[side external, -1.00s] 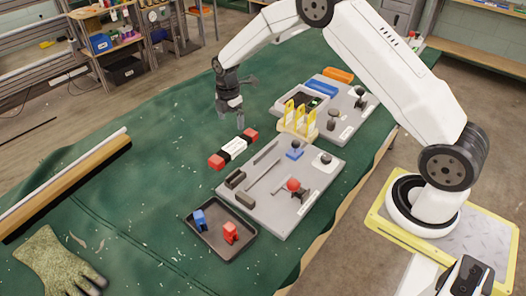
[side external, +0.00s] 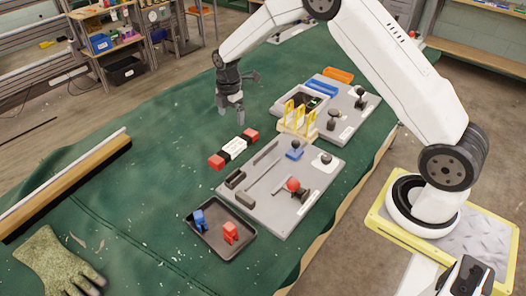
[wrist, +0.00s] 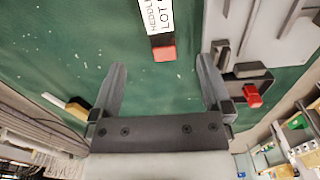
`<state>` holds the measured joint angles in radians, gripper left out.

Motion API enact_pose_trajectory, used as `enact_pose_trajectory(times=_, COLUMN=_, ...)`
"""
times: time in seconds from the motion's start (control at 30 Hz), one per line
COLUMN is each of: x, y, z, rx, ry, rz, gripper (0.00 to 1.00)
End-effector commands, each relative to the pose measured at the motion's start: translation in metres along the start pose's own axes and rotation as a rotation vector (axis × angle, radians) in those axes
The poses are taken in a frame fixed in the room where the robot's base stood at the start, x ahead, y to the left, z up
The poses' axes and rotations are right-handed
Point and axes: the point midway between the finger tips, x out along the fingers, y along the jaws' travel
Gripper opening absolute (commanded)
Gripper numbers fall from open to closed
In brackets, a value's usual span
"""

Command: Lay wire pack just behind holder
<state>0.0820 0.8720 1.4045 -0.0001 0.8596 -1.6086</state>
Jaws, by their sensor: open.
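The wire pack (side external: 233,148), with red ends, black bands and a white label, lies flat on the green mat. In the wrist view, its label and one red end (wrist: 164,53) show at the top, ahead of the fingers. The holder (side external: 298,120), a cream base with yellow uprights, stands to the right of the pack in the side view, apart from it. My gripper (side external: 230,112) is open and empty above the mat, just beyond the pack in the side view. It also shows in the wrist view (wrist: 163,85), with nothing between its fingers.
A grey board (side external: 277,208) with pegs and a red knob lies in front of the holder. Another grey board (side external: 349,118) lies behind it. A dark tray (side external: 222,248) with blue and red clips is at the front.

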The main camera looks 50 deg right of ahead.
Motion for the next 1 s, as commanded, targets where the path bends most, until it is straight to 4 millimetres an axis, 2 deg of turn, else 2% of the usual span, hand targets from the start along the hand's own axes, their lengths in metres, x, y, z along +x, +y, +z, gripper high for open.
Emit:
enact_pose_trajectory(times=0.17, x=-0.015, y=-0.017, z=-0.005, rx=0.135, ry=0.001, rz=0.022, gripper=0.99)
enact_pose_trajectory(times=0.37, x=-0.037, y=-0.054, z=-0.013, rx=0.391, ry=0.011, rz=0.059, gripper=0.99)
enact_pose_trajectory(times=0.7, x=-0.065, y=-0.134, z=-0.025, rx=0.872, ry=0.06, rz=0.124, gripper=0.99)
enact_pose_trajectory(times=1.0, x=-0.073, y=-0.213, z=-0.031, rx=1.282, ry=0.131, rz=0.163, gripper=0.99)
